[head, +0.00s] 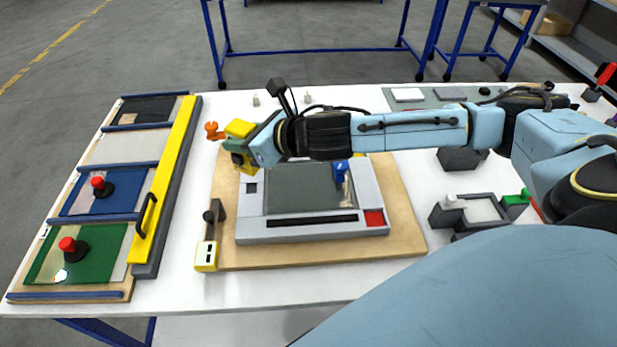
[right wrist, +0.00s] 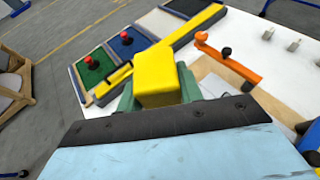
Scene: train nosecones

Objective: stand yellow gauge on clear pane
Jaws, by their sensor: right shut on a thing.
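My right gripper (head: 245,146) is shut on the yellow gauge (head: 240,128), a yellow block. It holds the gauge over the back left part of the wooden board. In the right wrist view the gauge (right wrist: 155,78) sits between the green fingers of the gripper (right wrist: 158,100). The clear pane (head: 125,147) appears to be the pale panel in the left rack, between the dark panel and the blue one. It also shows in the right wrist view (right wrist: 160,22). The gauge is apart from it, to its right. My left gripper is not in view.
The rack has a yellow bar (head: 165,185) with a black handle along its right side. Blue (head: 80,205) and green (head: 45,262) panels carry red knobs. A grey frame (head: 310,232) lies on the wooden board (head: 405,215). A yellow-ended clamp (head: 206,256) stands at the board's left.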

